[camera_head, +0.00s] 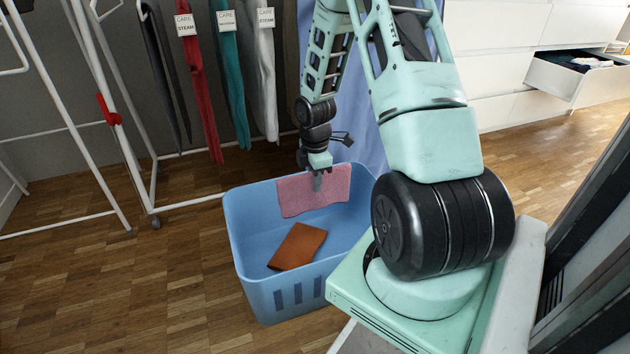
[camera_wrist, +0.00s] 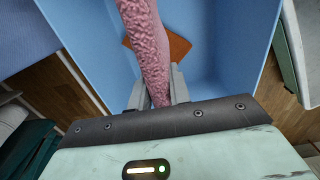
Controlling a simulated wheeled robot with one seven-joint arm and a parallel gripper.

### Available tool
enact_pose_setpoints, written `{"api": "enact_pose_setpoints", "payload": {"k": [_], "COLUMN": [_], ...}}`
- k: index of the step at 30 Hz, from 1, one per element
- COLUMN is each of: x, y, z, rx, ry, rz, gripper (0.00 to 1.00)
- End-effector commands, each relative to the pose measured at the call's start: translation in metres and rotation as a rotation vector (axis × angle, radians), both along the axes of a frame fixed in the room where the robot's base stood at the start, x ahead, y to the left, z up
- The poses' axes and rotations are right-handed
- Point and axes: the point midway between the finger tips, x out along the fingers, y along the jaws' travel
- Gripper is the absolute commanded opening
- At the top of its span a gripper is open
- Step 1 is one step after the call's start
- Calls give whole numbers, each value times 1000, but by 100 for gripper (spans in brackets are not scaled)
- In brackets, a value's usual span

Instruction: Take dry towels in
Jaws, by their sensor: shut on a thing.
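A pink towel (camera_head: 314,192) hangs from my gripper (camera_head: 318,174), inside the blue basket (camera_head: 252,262) near its back wall. In the wrist view my gripper (camera_wrist: 156,98) is shut on the pink towel (camera_wrist: 148,45), seen edge-on between the two fingers. A folded orange-brown towel (camera_head: 298,246) lies on the basket floor. It also shows in the wrist view, partly hidden behind the pink towel (camera_wrist: 178,46). The rack (camera_head: 140,190) at the left holds a red cloth (camera_head: 201,90), a teal cloth (camera_head: 234,90), a white cloth (camera_head: 265,85) and a dark cloth (camera_head: 163,75).
Tags marked CARE, some reading STEAM, hang on the cloths. A red clip (camera_head: 109,112) sits on the white rack frame. A white dresser (camera_head: 510,70) with an open drawer (camera_head: 570,75) stands at the back right. Wooden floor is clear at the left front.

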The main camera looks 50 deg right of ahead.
Motion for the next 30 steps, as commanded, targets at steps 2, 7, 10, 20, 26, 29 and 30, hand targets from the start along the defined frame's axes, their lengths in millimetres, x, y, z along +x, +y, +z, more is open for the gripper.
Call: {"api": "enact_pose_setpoints", "payload": {"k": [2,7,10,20,26,29,30], "x": [0,0,0,0,0,0,0], "y": [0,0,0,0,-1,0,0], "z": [0,0,0,4,35,59,69], "rx": [0,0,0,0,-2,-1,-2], "ry": [0,0,0,0,-3,-3,-3], "rz": [0,0,0,0,-2,-1,-1], "gripper": [0,0,44,44,44,44,44]}}
